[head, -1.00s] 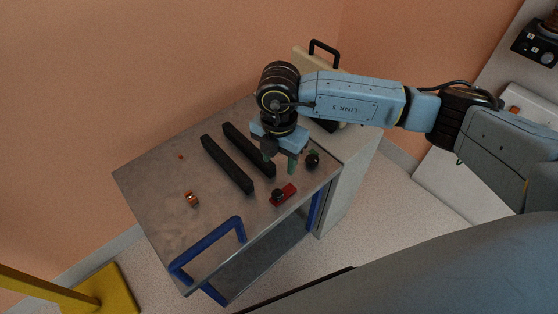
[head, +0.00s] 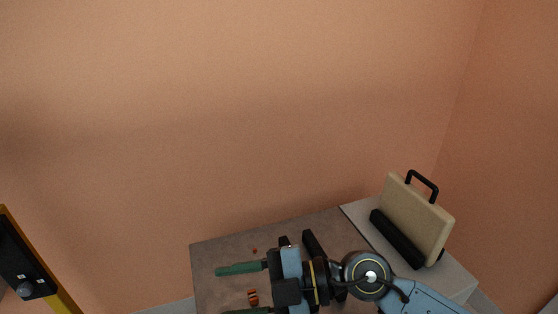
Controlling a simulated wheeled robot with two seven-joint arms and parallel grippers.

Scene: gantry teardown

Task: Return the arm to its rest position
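My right arm comes in from the bottom right. Its gripper (head: 222,292) points left over the metal cart top (head: 215,250). My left gripper is out of view. Two black bars lie on the cart behind the gripper, mostly hidden; the clearer one (head: 312,242) shows just above the wrist.
A small orange part (head: 253,297) and a tiny red piece (head: 254,250) lie on the cart. A beige case (head: 417,215) with a black handle stands on the pale cabinet (head: 458,280) at right, a black bar (head: 397,239) before it. A yellow post (head: 52,289) carries a dark panel at far left.

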